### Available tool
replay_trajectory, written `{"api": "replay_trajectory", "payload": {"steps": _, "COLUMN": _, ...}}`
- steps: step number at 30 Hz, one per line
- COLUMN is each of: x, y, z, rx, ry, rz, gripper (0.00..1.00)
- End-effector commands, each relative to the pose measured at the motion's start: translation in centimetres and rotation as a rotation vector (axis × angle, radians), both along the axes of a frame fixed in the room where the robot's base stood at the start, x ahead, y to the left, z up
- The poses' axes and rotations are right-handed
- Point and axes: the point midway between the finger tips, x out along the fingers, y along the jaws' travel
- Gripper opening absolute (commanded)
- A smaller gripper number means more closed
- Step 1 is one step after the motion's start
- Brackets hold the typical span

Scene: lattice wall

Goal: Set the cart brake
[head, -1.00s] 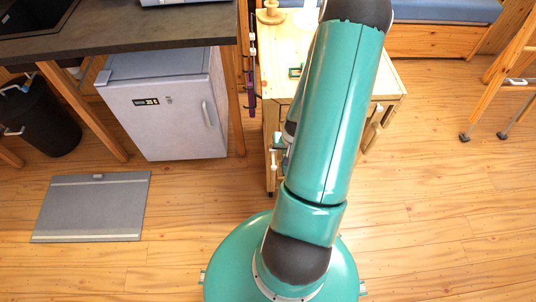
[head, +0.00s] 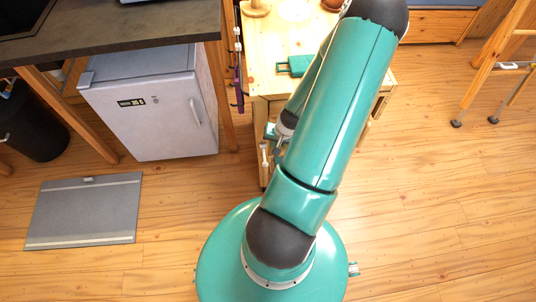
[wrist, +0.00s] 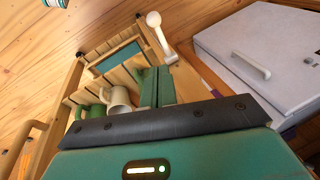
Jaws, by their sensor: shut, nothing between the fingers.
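The wooden cart (head: 262,85) stands just ahead, partly hidden by my arm. A lever with a white rounded knob (wrist: 153,19) rises at its side in the wrist view, and a small pale-tipped lever (head: 264,155) shows at its near end in the head view. I cannot tell from the frames whether the brake is set. My gripper (wrist: 157,72) is shut and empty, its green fingers together near the cart, below the knob in the wrist picture and apart from it. In the head view the fingers are mostly hidden by my arm.
A white mug (wrist: 117,98) and a green mug (wrist: 91,112) are on the cart. A small fridge (head: 155,115) stands left of the cart under a dark counter (head: 110,40). Floor at right is clear up to a ladder-like wooden frame (head: 492,65).

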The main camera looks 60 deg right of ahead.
Motion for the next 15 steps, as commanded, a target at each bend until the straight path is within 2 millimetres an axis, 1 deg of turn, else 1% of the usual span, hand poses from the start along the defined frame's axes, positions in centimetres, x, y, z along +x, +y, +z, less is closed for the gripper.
{"api": "replay_trajectory", "payload": {"steps": 1, "x": 0.4, "y": 0.1, "z": -0.9, "rx": 0.003, "ry": 0.0, "rz": 0.002, "gripper": 0.0}}
{"api": "replay_trajectory", "payload": {"steps": 3, "x": 0.8, "y": 0.1, "z": -2.0, "rx": 0.003, "ry": 0.0, "rz": 0.004, "gripper": 0.0}}
{"api": "replay_trajectory", "payload": {"steps": 8, "x": 1.7, "y": 0.1, "z": -4.4, "rx": 0.002, "ry": 0.001, "rz": 0.004, "gripper": 0.0}}
{"api": "replay_trajectory", "payload": {"steps": 12, "x": 1.4, "y": 1.6, "z": -6.1, "rx": 0.004, "ry": 0.0, "rz": 0.003, "gripper": 0.0}}
{"api": "replay_trajectory", "payload": {"steps": 15, "x": 1.3, "y": 2.1, "z": -6.8, "rx": 0.001, "ry": 0.0, "rz": 0.005, "gripper": 0.0}}
